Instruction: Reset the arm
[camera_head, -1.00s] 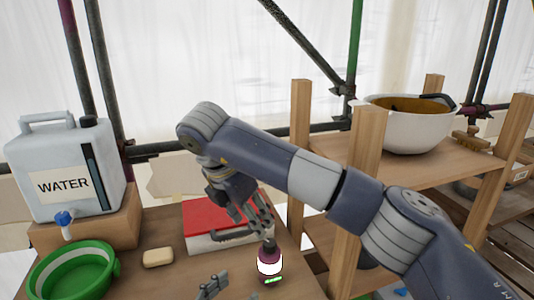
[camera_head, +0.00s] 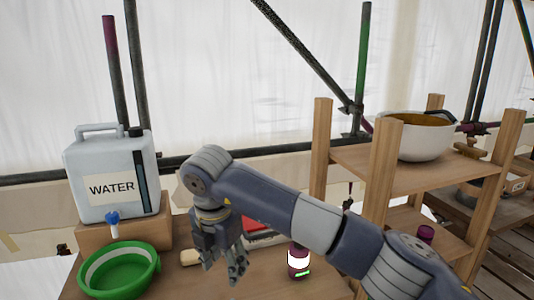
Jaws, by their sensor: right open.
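My right arm reaches in from the lower right of the head view and bends down over the table. My right gripper (camera_head: 238,272) is open and empty, pointing down above the table. It hangs left of the dark bottle with a white label (camera_head: 299,262), apart from it in the picture. My left gripper does not show.
A water container (camera_head: 112,188) stands on a wooden block (camera_head: 150,232) at the left, behind a green basin (camera_head: 120,272). Soap (camera_head: 190,257) and a partly hidden red-topped box (camera_head: 262,230) lie behind the gripper. A wooden shelf (camera_head: 350,155) holding a white bowl (camera_head: 418,142) stands at right.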

